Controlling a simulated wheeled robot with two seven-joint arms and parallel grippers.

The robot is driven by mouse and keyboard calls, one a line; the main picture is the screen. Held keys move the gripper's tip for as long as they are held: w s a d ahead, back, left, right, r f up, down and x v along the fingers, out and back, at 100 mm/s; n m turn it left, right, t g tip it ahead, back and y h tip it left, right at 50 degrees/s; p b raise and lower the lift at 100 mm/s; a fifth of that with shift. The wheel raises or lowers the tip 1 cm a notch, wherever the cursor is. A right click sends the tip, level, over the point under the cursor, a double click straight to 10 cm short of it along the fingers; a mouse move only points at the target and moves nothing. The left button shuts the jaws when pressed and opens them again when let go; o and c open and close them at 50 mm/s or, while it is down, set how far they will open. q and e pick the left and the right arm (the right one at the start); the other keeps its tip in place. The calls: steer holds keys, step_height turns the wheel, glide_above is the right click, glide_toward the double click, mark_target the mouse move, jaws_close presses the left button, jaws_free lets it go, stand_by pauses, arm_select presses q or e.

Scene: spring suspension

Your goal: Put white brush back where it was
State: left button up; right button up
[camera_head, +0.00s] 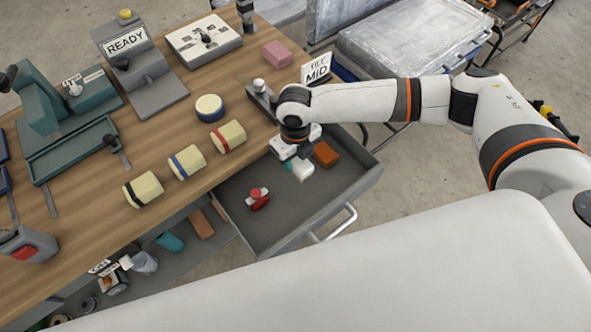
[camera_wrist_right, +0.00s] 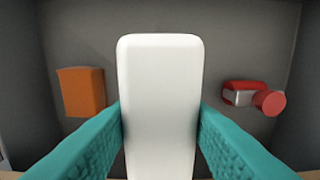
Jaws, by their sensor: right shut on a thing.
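The white brush (camera_wrist_right: 160,95) is a plain white block between the teal fingers of my right gripper (camera_wrist_right: 160,130), which is shut on it. In the head view the right gripper (camera_head: 296,168) hangs over the open drawer (camera_head: 245,222), and the white brush (camera_head: 303,170) shows below it. In the wrist view the drawer floor (camera_wrist_right: 220,55) lies behind the brush. The brush hides part of that floor. I cannot tell whether the brush touches the floor. My left gripper is not in view.
An orange block (camera_head: 325,154) and a red and grey item (camera_head: 258,198) lie in the drawer, apart from the brush. The drawer handle (camera_head: 335,225) is at its front. Several cream cylinders (camera_head: 187,161) stand or lie on the wooden table (camera_head: 90,235).

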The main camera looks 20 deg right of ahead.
step_height(320, 180, down, 7)
steer(key=shift+f, duration=0.1)
steer(key=o, duration=0.9)
step_height(320, 180, up, 12)
steer(key=shift+r, duration=0.15)
stand_by(0.7)
